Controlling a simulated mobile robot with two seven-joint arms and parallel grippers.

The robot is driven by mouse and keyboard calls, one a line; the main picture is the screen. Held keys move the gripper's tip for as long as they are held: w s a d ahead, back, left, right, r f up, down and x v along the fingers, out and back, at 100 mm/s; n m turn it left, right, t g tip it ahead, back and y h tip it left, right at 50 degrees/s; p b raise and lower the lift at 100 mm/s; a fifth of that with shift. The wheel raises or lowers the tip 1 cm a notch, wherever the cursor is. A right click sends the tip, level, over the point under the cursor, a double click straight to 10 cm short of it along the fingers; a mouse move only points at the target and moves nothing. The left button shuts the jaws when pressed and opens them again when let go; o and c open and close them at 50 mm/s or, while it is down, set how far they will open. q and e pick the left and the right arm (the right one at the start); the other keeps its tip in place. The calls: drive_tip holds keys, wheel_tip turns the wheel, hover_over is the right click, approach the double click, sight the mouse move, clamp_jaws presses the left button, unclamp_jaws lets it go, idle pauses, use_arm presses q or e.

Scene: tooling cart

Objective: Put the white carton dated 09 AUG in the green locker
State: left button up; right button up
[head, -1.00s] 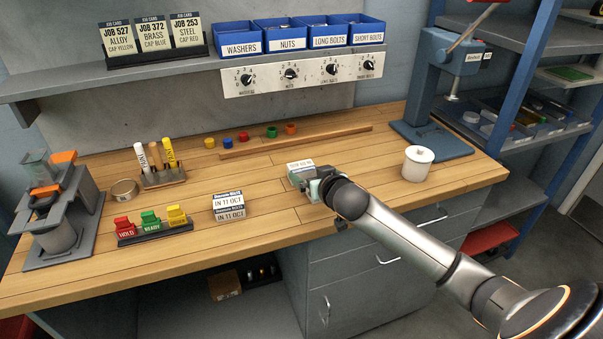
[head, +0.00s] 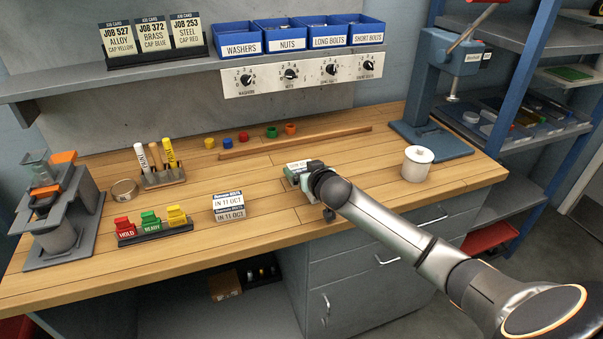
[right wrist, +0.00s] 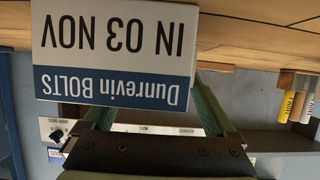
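A white carton with a blue band (right wrist: 115,50) fills the upper left of the right wrist view, upside down; its label reads Dunrevin BOLTS, IN 03 NOV. In the head view this small carton (head: 293,168) stands on the bench at my right gripper (head: 307,174), which partly covers it. In the right wrist view the fingers (right wrist: 157,100) are spread apart behind the label face; the left finger's tip is hidden by the carton. Another carton (head: 229,206) reads IN 11 OCT. I see no 09 AUG label and no green locker. My left gripper is out of view.
Red, green and yellow blocks (head: 151,222) sit in a rack at left. A wooden strip (head: 300,141) lies behind. A blue press (head: 432,140) stands at right. Bare bench lies between the 11 OCT carton and the gripper.

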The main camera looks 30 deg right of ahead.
drive_tip(key=c, duration=1.4)
drive_tip(key=shift+r, duration=0.1)
